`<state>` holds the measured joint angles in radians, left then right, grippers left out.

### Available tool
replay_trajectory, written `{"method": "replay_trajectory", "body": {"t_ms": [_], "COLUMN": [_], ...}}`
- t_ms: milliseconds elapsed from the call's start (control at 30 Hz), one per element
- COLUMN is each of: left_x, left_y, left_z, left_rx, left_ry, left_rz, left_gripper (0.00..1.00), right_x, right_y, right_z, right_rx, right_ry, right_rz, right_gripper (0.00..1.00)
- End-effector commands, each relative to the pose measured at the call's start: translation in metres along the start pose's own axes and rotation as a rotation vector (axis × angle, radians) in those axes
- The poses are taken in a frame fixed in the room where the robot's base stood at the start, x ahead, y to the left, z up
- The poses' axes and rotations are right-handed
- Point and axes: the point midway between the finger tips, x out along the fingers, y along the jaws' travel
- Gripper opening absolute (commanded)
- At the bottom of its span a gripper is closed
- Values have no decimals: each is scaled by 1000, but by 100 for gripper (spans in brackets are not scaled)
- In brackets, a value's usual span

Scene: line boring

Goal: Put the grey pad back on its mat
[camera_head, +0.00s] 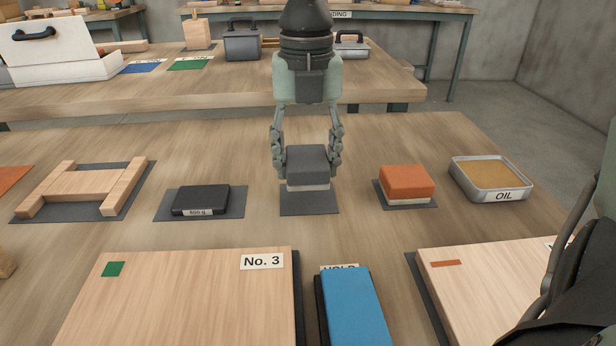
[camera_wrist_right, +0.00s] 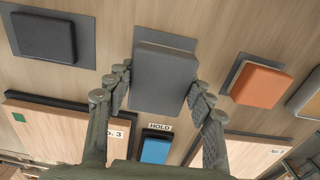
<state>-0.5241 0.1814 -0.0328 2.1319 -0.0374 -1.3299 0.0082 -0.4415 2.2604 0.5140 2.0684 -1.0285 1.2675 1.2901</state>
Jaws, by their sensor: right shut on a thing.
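The grey pad (camera_head: 308,164) is a dark grey block with a pale lower layer. My right gripper (camera_head: 307,158) is shut on it from both sides, fingers pointing down. The pad is level over its dark grey mat (camera_head: 309,204), whose front part shows below it. I cannot tell whether the pad touches the mat or hangs just above. In the right wrist view the pad (camera_wrist_right: 163,80) sits between the fingers of the right gripper (camera_wrist_right: 160,90), with the mat (camera_wrist_right: 166,37) showing past its far edge. My left gripper is not in view.
An orange pad (camera_head: 406,182) on a mat and an oil tray (camera_head: 490,178) stand to the right. A black 800 g block (camera_head: 200,199) lies on a mat to the left. A blue block (camera_head: 356,310) and the No. 3 board (camera_head: 190,300) lie in front.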

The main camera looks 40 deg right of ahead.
Motion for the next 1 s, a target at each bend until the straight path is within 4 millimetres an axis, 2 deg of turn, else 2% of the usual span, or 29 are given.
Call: {"method": "replay_trajectory", "body": {"t_ms": [333, 700, 933, 967, 1000], "left_x": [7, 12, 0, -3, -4], "left_y": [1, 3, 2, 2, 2], "left_z": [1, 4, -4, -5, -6], "left_rx": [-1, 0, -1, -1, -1], "left_ry": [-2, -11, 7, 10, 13], "left_rz": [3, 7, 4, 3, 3], "left_gripper": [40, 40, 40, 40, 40], "right_x": [39, 43, 44, 44, 44], "right_y": [-2, -2, -2, -2, -2], "right_z": [0, 1, 1, 1, 1], "right_rx": [-1, 0, 0, 0, 0], "right_ry": [0, -2, -2, -2, -2], "right_rz": [0, 1, 1, 1, 1], "right_gripper": [26, 26, 26, 55, 60]}}
